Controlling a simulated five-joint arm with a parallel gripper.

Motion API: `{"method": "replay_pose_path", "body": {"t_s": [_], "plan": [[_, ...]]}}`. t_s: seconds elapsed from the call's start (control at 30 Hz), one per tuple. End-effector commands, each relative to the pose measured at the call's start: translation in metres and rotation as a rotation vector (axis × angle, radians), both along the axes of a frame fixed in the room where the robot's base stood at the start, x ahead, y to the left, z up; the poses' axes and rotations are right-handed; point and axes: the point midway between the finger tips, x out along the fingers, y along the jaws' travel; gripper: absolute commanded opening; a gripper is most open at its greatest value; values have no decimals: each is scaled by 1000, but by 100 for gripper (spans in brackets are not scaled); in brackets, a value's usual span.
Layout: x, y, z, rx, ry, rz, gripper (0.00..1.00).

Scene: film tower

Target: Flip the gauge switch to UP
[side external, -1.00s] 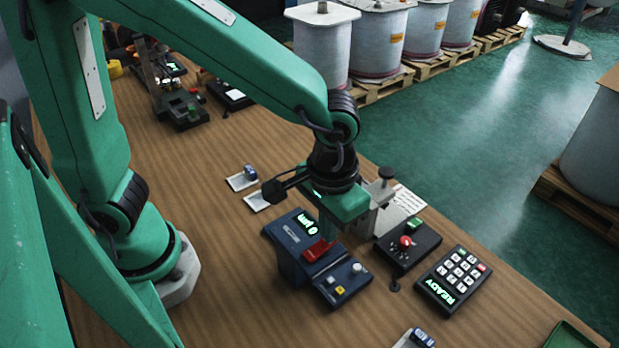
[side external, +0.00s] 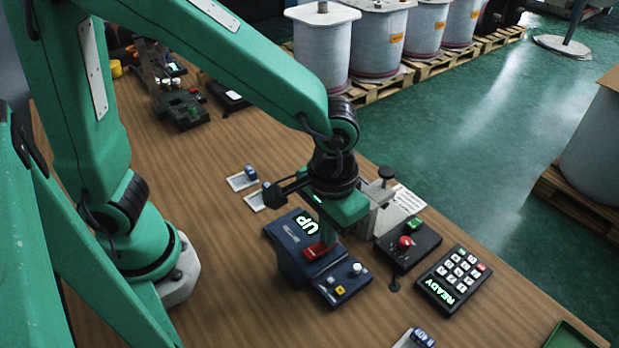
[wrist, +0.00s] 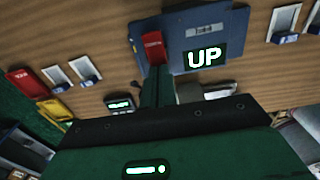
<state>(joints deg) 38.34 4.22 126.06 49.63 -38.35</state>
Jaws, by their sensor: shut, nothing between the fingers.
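The gauge (side external: 289,264) is a dark blue box in the middle of the side view, and its lit display (side external: 308,225) reads UP. The display (wrist: 205,57) reads UP in the wrist view too. A red switch (side external: 316,251) sits on the gauge beside the display; it also shows in the wrist view (wrist: 153,46). My gripper (side external: 325,236) is shut and empty, its fingertips down at the red switch. In the wrist view my green fingers (wrist: 155,84) reach to the switch and hide part of it. I cannot tell whether they still touch.
A black box with a red knob (side external: 405,241) and a keypad reading READY (side external: 453,279) stand right of the gauge. A grey metal fixture (side external: 378,215) stands close behind my gripper. Small white trays (side external: 240,181) lie to the left.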

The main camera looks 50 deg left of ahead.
Motion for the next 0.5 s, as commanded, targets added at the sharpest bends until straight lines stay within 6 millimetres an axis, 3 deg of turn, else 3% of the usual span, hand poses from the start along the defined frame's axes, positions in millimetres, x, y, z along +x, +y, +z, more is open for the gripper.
{"method": "replay_pose_path", "body": {"t_s": [0.23, 0.5], "plan": [[-1, 0, 0, 1, 2, 0, 0], [0, 0, 13, 0, 0, 0, 0]]}}
